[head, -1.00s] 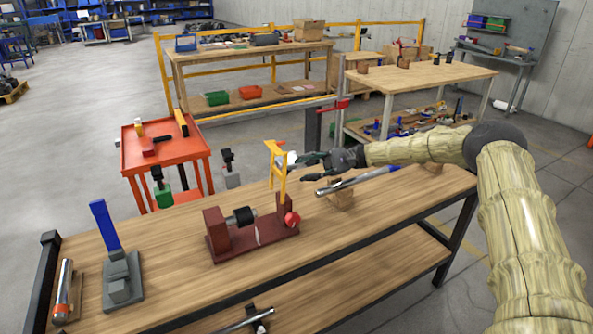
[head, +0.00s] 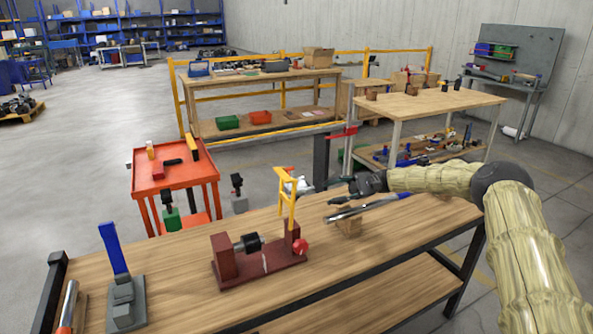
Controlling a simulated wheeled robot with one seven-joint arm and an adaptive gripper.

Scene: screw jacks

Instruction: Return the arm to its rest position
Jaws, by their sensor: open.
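My arm (head: 432,179) reaches in from the right over the workbench (head: 180,282), wrapped in a tan cover. My gripper (head: 342,200) is open and empty above the bench's far side. It points left, just right of a yellow upright frame (head: 289,198). Whether the fingers touch anything cannot be told at this size.
A dark red fixture (head: 260,259) stands mid-bench, beside the yellow frame. A grey jack with a blue lever (head: 117,265) stands at the left. An orange cart (head: 172,176) is behind the bench. The bench's right end is bare.

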